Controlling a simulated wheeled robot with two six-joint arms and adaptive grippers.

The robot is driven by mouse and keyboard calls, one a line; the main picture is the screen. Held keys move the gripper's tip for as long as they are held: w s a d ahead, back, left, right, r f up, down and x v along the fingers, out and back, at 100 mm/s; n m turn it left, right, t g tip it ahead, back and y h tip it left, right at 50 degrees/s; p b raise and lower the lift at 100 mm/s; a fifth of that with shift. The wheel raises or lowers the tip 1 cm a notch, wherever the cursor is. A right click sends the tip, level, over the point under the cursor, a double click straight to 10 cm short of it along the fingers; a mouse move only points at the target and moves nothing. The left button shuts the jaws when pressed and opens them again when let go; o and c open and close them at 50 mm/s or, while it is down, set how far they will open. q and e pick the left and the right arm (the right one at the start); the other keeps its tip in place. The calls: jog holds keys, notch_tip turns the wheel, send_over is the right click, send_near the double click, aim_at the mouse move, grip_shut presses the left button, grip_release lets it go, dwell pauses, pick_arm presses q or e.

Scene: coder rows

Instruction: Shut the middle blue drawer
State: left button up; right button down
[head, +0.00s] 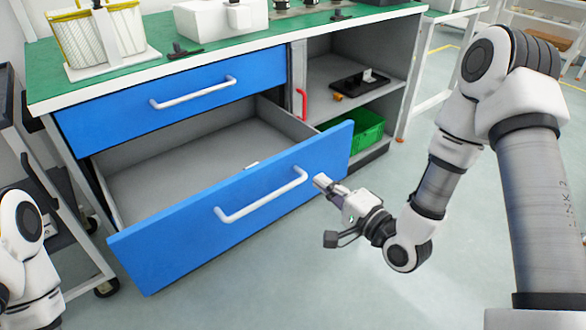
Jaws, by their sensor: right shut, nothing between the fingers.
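The open blue drawer (180,245) below the top one is pulled well out of the green-topped bench. Its white bar handle (262,197) runs across the front, and its grey inside (190,160) looks almost empty, with one small pale piece near the front. My right gripper (322,182) is shut and empty, with its tips pointing at the drawer front just right of the handle. I cannot tell whether the tips touch the front. My left arm shows at the bottom left, but its gripper is out of view. Anything below the open drawer is hidden.
The top blue drawer (180,100) is shut. Right of the drawers are open shelves with a black tray (358,82) and a green crate (362,131). A dark wheeled cart stands at the left. The floor (270,280) before the drawer is clear.

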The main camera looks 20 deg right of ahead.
aim_at(287, 155)
jog(key=b+x, duration=0.2)
jog(key=x, duration=0.8)
jog(key=shift+f, duration=0.15)
pick_arm(q)
notch_tip(287, 155, down, 2)
jog(key=shift+f, duration=0.15)
pick_arm(e)
jog(key=shift+w, duration=0.15)
